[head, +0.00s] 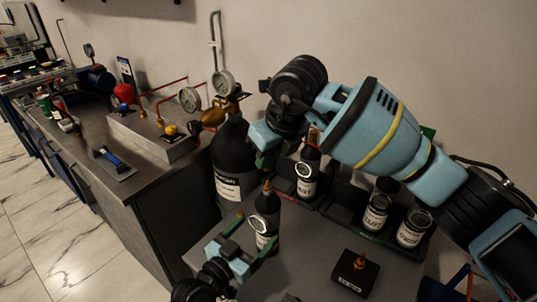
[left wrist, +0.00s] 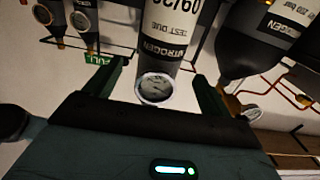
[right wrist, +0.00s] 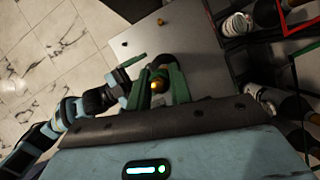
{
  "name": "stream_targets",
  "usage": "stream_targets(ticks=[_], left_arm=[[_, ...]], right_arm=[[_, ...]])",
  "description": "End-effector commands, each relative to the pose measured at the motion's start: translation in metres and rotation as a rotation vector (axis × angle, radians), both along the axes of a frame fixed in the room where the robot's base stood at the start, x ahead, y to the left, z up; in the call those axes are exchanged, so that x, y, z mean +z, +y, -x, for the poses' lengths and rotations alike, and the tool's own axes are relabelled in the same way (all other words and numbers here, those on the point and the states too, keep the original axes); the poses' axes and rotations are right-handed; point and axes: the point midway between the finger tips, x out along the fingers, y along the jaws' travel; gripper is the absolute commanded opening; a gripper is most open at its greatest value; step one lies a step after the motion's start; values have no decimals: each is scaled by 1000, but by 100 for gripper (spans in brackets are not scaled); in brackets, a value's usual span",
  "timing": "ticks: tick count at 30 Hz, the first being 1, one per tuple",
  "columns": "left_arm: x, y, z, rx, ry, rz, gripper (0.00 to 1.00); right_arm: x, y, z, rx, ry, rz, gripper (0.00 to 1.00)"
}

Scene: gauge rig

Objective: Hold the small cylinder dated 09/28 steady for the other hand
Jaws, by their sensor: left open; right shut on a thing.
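The small black cylinder (head: 267,206) has a brass top and a round gauge (head: 262,223) on its front. In the left wrist view its white nitrogen label (left wrist: 168,45) shows inverted, with 09/28 on it. My right gripper (head: 266,165) is above it, shut on its brass top (right wrist: 158,84). My left gripper (head: 252,238) is open, its fingers on either side of the gauge (left wrist: 155,88) with gaps. I cannot tell whether the cylinder's base touches the grey table (head: 300,240).
A large black cylinder (head: 230,160) stands close behind on the left. A black block with a brass fitting (head: 355,272) sits at the front. A bench (head: 150,172) fills the left.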

Motion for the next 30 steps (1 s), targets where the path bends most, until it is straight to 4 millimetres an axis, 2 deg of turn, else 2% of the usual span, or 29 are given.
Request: stream_targets(ticks=[6, 12, 18, 30], left_arm=[[-1, 27, 37, 0, 0, -3, 83], [0, 43, 58, 1, 0, -1, 83], [0, 48, 66, 1, -1, -1, 83], [3, 48, 66, 1, -1, 0, 83]], right_arm=[[0, 0, 0, 0, -1, -1, 0], [0, 0, 0, 0, -1, -1, 0], [0, 0, 0, 0, -1, -1, 0], [5, 0, 0, 0, -6, -1, 0]])
